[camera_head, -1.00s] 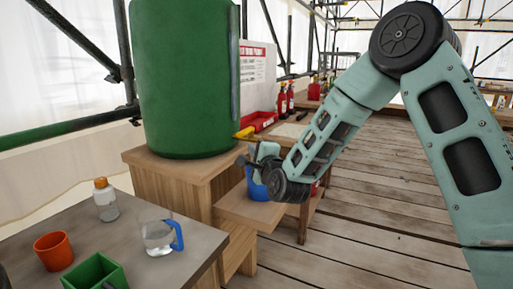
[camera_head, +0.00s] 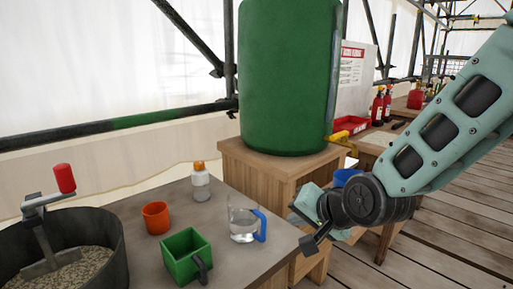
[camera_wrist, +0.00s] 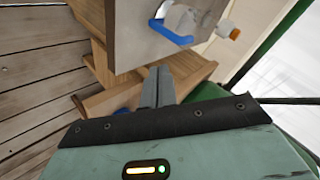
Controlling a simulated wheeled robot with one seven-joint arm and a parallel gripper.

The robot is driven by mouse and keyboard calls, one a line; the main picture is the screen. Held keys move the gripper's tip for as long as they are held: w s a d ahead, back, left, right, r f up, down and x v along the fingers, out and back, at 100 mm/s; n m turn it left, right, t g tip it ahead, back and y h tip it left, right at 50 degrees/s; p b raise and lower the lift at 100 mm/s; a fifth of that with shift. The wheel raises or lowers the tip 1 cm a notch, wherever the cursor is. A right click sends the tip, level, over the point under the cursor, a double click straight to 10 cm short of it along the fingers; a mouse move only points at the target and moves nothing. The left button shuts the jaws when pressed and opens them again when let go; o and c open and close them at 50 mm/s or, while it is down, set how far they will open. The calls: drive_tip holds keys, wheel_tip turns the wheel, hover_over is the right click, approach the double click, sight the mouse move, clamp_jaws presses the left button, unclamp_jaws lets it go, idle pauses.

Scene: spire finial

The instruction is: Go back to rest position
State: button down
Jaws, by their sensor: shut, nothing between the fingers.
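My gripper (camera_head: 310,232) is shut and empty in the head view, out in the air near the right corner of the grey table (camera_head: 215,258). In the wrist view my gripper's fingers (camera_wrist: 158,74) lie together with nothing between them, pointing towards the table's edge. A clear jug with a blue handle (camera_head: 243,222) stands upright on the table to the left of my gripper, apart from it. In the wrist view the jug's blue handle (camera_wrist: 172,34) shows just beyond the fingertips.
An orange cup (camera_head: 156,217), a green square mug (camera_head: 186,258) and an orange-capped bottle (camera_head: 200,182) share the table. A large green barrel (camera_head: 288,75) stands on a wooden stand behind. A blue container (camera_head: 345,177) is partly hidden by my arm.

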drive_tip(key=s+d+n+g+h, duration=0.2)
drive_tip(key=s+d+n+g, duration=0.3)
drive_tip(key=s, duration=0.8)
drive_tip(key=s+n+g+h, duration=0.3)
drive_tip(key=s+n, duration=0.4)
drive_tip(key=s, duration=0.5)
wheel_tip(320, 180, up, 14)
drive_tip(key=p, duration=1.5)
drive_tip(key=shift+w+d, duration=0.15)
